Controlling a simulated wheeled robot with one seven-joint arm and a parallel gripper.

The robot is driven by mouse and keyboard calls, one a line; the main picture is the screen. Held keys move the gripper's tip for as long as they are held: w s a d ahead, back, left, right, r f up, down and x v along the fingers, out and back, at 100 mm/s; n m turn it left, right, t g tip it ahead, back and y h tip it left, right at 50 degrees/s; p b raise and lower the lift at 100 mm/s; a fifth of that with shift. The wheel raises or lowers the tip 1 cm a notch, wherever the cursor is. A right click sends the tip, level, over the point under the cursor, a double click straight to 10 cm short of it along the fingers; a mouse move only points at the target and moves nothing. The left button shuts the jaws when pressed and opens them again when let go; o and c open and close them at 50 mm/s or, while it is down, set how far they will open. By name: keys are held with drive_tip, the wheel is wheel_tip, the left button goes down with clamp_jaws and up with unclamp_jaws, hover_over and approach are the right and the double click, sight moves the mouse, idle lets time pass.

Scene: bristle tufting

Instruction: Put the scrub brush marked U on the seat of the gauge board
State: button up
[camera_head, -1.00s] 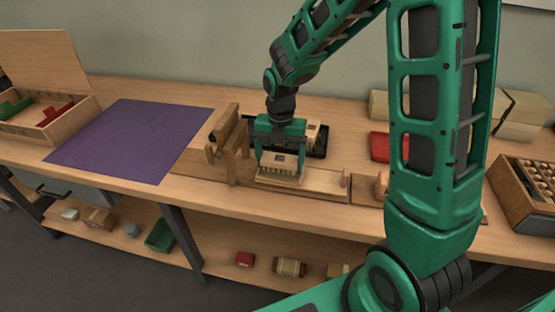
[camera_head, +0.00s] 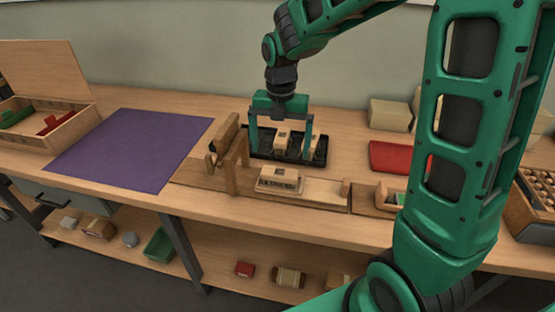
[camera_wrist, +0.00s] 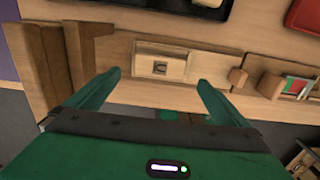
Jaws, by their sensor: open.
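The scrub brush marked U (camera_head: 279,181) is a pale wooden block lying on the gauge board (camera_head: 324,190), just right of its upright wooden posts. In the wrist view the brush (camera_wrist: 160,67) shows a dark U on its top, and the bare board (camera_wrist: 215,68) continues to its right. My gripper (camera_head: 278,155) is open and empty, raised above and clear of the brush. In the wrist view its fingers (camera_wrist: 160,79) are spread, with the brush beyond and between them. The underside of the brush is hidden.
A black tray (camera_head: 320,151) with other brushes stands behind the board. The posts (camera_head: 232,165) rise close to the left of the brush. The purple mat (camera_head: 135,145) is clear.

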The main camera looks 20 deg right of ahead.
drive_tip(key=s+d+r+m, duration=0.5)
drive_tip(key=s+d+m, duration=0.7)
drive_tip(key=m, duration=0.5)
drive_tip(key=s+d+f+m, duration=0.1)
drive_tip(key=s+d+m, duration=0.1)
drive_tip(key=s+m, duration=0.5)
drive_tip(key=s+d+f+m, duration=0.1)
drive_tip(key=s+d+m, duration=0.2)
drive_tip(key=s+m, duration=0.5)
drive_tip(key=m, duration=0.3)
drive_tip(key=shift+s+m, duration=0.15)
drive_tip(key=shift+m, duration=0.15)
drive_tip(key=shift+w+f, duration=0.2)
drive_tip(key=shift+w, duration=0.35)
